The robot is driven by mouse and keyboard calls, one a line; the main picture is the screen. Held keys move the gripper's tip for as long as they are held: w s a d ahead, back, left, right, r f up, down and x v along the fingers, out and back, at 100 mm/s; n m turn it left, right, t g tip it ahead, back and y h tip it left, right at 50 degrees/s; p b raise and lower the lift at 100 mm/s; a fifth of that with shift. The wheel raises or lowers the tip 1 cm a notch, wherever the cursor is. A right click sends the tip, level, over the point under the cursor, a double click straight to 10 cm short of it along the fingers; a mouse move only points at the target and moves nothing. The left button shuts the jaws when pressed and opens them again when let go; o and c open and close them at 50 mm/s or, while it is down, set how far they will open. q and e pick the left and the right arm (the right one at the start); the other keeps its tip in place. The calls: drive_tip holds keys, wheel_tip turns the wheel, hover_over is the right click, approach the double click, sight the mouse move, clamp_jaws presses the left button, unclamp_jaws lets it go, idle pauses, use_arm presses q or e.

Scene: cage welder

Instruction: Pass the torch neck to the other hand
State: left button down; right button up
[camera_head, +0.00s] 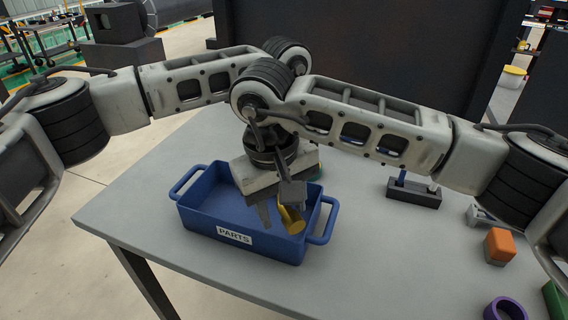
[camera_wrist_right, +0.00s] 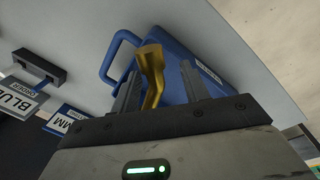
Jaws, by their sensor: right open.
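The brass-yellow torch neck (camera_head: 292,221) is in the right end of the blue parts bin (camera_head: 196,221), tilted. My right gripper (camera_head: 280,212) points down into the bin, with its fingers apart at the torch neck. In the right wrist view the bent torch neck (camera_wrist_right: 152,72) shows between the open fingers of the right gripper (camera_wrist_right: 160,85), nearer the left finger. Contact cannot be told. My left arm reaches in from the left behind the right arm, and its gripper is hidden.
The bin stands on a grey table (camera_head: 140,215) with its handles at left and right. To the right are a dark holder block (camera_head: 413,193), an orange block (camera_head: 500,245) and a purple ring (camera_head: 505,309). The table is clear left of the bin.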

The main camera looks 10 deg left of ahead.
wheel_tip(320, 180, up, 12)
drive_tip(key=a, duration=0.1)
drive_tip(key=shift+s, duration=0.45)
